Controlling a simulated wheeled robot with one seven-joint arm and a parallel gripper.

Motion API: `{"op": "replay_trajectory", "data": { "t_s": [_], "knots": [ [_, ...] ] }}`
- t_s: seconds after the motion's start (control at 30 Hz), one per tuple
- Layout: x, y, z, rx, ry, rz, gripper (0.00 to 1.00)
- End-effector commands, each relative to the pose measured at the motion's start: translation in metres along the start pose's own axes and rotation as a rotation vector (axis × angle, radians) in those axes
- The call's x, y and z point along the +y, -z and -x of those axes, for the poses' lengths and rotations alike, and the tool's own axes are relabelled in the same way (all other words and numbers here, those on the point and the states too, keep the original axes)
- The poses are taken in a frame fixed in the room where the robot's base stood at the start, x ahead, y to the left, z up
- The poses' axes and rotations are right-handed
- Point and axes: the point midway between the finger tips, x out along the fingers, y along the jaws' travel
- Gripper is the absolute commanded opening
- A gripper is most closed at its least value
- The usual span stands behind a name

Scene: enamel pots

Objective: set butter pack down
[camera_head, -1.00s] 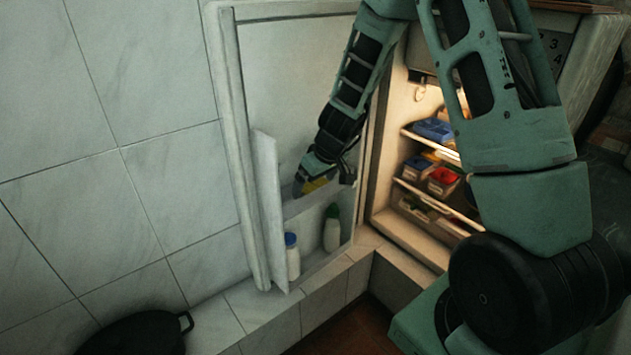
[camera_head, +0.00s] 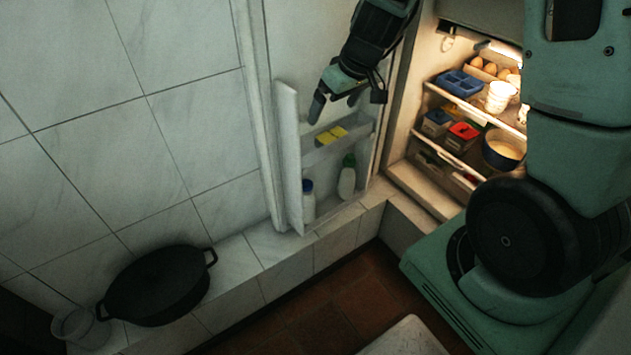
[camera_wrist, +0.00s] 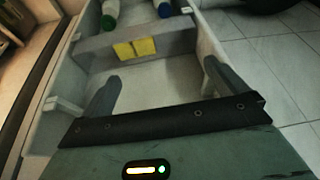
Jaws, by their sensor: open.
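The yellow butter pack (camera_head: 331,136) rests on the upper shelf of the open fridge door (camera_head: 310,157), with a thin dividing line across its face. It also shows in the wrist view (camera_wrist: 134,48), beyond my fingers. My gripper (camera_head: 337,98) is above the pack and apart from it. In the wrist view my gripper (camera_wrist: 160,88) has its two grey fingers spread wide with nothing between them.
A blue-capped bottle (camera_head: 308,203) and a green-capped bottle (camera_head: 346,180) stand in the lower door shelf. The lit fridge at right holds a blue tray (camera_head: 459,84), a red-topped box (camera_head: 462,132) and a bowl (camera_head: 503,150). A black pot (camera_head: 158,284) sits on the tiled ledge.

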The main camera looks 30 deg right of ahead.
Motion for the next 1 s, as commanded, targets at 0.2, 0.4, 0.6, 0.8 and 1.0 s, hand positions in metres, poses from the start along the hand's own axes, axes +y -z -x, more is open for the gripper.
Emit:
{"op": "replay_trajectory", "data": {
  "t_s": [0.2,0.4,0.6,0.8,1.0],
  "knots": [
    [-0.159,-0.038,0.038,-0.120,0.179,0.194,0.99],
    [-0.253,-0.138,0.090,-0.300,0.180,0.413,0.99],
    [-0.264,-0.183,0.112,-0.358,0.106,0.500,0.99],
    [-0.264,-0.186,0.113,-0.362,0.097,0.502,0.99],
    [-0.264,-0.184,0.116,-0.361,0.098,0.501,0.99]
  ]
}}
